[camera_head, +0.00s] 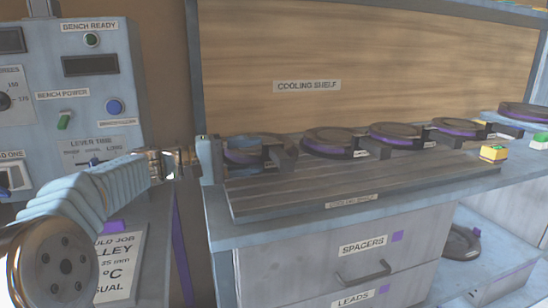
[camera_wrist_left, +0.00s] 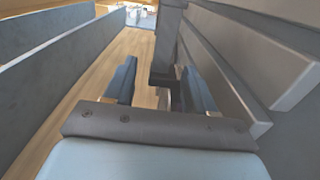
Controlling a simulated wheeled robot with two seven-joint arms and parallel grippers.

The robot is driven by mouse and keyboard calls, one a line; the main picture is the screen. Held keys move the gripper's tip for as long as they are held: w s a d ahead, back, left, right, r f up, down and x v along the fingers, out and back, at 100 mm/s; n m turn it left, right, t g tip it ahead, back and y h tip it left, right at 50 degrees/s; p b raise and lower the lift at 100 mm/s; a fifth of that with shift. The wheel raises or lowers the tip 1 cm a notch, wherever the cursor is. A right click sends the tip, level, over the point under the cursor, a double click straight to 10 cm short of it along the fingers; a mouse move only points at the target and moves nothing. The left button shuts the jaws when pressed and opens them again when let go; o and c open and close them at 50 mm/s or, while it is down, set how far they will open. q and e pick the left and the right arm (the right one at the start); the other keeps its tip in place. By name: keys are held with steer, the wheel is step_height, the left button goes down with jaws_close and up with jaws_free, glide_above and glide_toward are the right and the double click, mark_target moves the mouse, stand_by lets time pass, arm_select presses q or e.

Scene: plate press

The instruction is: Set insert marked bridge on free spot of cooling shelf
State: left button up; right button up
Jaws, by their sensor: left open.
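The cooling shelf (camera_head: 290,200) is a slatted grey rack under a wooden back panel, and its slats also show at the right of the left wrist view (camera_wrist_left: 250,60). My left gripper (camera_head: 214,155) is at the shelf's left end, close beside the leftmost insert. In the left wrist view its fingers (camera_wrist_left: 160,88) are apart, with a dark upright part between or behind them.
A control panel (camera_head: 85,80) stands at the left. Spacers and leads drawers (camera_head: 365,250) are below the shelf. The front slats are bare.

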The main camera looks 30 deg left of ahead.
arm_select(q)
steer(key=shift+v, duration=1.9)
steer(key=shift+w, duration=0.1)
